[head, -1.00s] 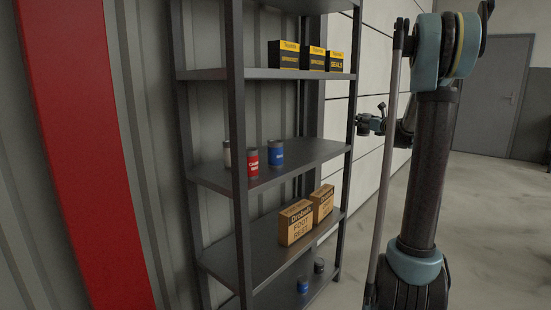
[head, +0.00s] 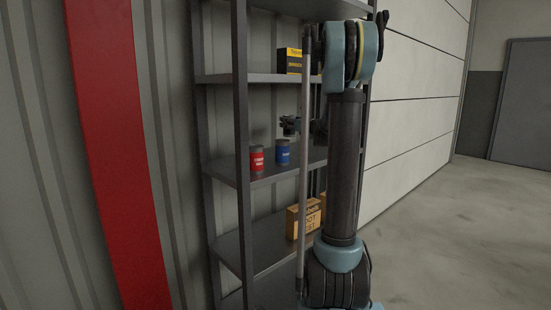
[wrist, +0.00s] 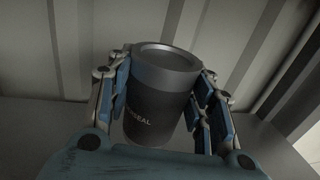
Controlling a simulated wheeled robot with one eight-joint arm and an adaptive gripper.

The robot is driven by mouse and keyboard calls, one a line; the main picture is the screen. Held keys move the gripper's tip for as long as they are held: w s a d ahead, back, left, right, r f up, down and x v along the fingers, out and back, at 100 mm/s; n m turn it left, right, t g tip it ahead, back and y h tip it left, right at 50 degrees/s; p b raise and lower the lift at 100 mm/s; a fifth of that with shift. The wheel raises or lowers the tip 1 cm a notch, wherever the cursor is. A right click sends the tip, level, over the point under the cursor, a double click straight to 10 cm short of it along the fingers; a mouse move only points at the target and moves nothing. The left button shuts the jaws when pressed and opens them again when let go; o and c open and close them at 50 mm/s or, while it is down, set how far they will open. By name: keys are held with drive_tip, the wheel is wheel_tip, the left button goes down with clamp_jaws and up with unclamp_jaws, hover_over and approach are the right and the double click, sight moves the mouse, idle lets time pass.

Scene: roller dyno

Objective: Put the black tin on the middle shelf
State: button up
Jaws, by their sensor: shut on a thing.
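My gripper (wrist: 163,110) is shut on the black tin (wrist: 160,100), a dark cylinder with a grey upper band and pale lettering ending in "SEAL". The fingers press its two sides, and the tin looks upright. In the head view my gripper (head: 290,125) is small, above the shelf (head: 240,172) that bears the red tin (head: 257,159) and the blue tin (head: 282,152). This is the middle one of the visible levels. The held tin is hard to make out there. I cannot tell whether its base touches a surface.
The upper shelf (head: 225,78) carries a black and yellow box (head: 289,61). A lower shelf (head: 262,252) carries a cardboard box (head: 303,216). Rack posts (head: 241,130) stand in front. My arm hides the rack's right part. Open floor (head: 430,240) lies to the right.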

drive_tip(key=shift+a, duration=0.75)
drive_tip(key=shift+w+d+r+n+g+y, duration=0.1)
drive_tip(key=shift+w+r+n+g+y, duration=0.15)
drive_tip(key=shift+r+n+g+y, duration=0.35)
drive_tip(key=shift+r+n+y, duration=0.25)
drive_tip(key=shift+n+y, duration=0.05)
drive_tip(key=shift+y, duration=0.3)
hover_over(292, 152)
drive_tip(key=a, duration=0.3)
drive_tip(key=shift+w+f, duration=0.15)
drive_tip(key=shift+f, duration=2.25)
drive_tip(key=shift+w+f, duration=0.15)
drive_tip(key=shift+f, duration=2.25)
drive_tip(key=o, duration=1.4)
drive_tip(key=shift+c, duration=0.2)
